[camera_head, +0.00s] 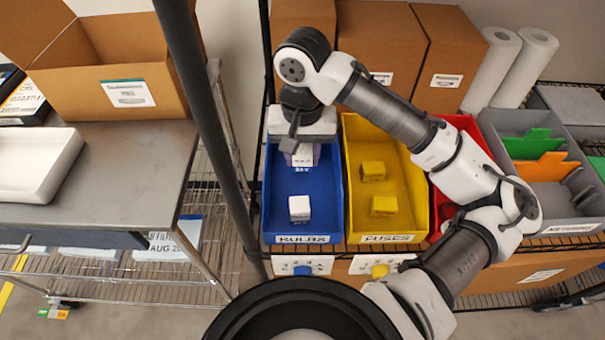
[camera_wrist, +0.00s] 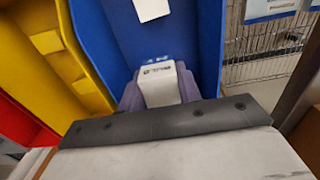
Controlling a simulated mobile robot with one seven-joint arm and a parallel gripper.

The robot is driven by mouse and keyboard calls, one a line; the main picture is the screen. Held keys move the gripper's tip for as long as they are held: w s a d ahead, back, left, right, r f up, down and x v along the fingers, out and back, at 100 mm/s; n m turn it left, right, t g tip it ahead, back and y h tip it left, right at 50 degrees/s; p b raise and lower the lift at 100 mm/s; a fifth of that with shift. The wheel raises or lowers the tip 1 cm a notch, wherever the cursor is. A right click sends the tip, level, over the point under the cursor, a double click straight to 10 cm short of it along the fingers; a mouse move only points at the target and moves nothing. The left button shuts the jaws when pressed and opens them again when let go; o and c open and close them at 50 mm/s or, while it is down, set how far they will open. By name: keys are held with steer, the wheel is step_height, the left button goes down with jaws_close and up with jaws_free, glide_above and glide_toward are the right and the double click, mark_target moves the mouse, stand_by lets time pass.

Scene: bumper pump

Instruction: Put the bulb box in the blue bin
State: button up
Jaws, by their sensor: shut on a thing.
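The blue bin (camera_head: 275,215), labelled BULBS, stands on the wire shelf in the head view. It also shows in the wrist view (camera_wrist: 195,45). My gripper (camera_head: 300,155) is over the back part of the blue bin, pointing down. It is shut on a white bulb box (camera_wrist: 159,85), which has dark print and sits between the two purple-grey fingers. The held box (camera_head: 302,156) shows only in part in the head view. I cannot tell whether it touches the bin floor. Another white box (camera_head: 299,208) lies in the front part of the bin.
A yellow bin (camera_head: 408,222), labelled FUSES, with yellow boxes stands right of the blue bin. A red bin (camera_head: 437,215) is beyond it, partly behind my arm. A dark rack post (camera_head: 205,110) rises left of the blue bin. Cardboard boxes (camera_head: 380,45) stand behind.

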mark_target(303, 149)
steer(key=shift+f, duration=3.55)
steer(key=shift+f, duration=0.1)
steer(key=o, duration=1)
step_height(303, 149, up, 12)
steer(key=shift+r, duration=0.15)
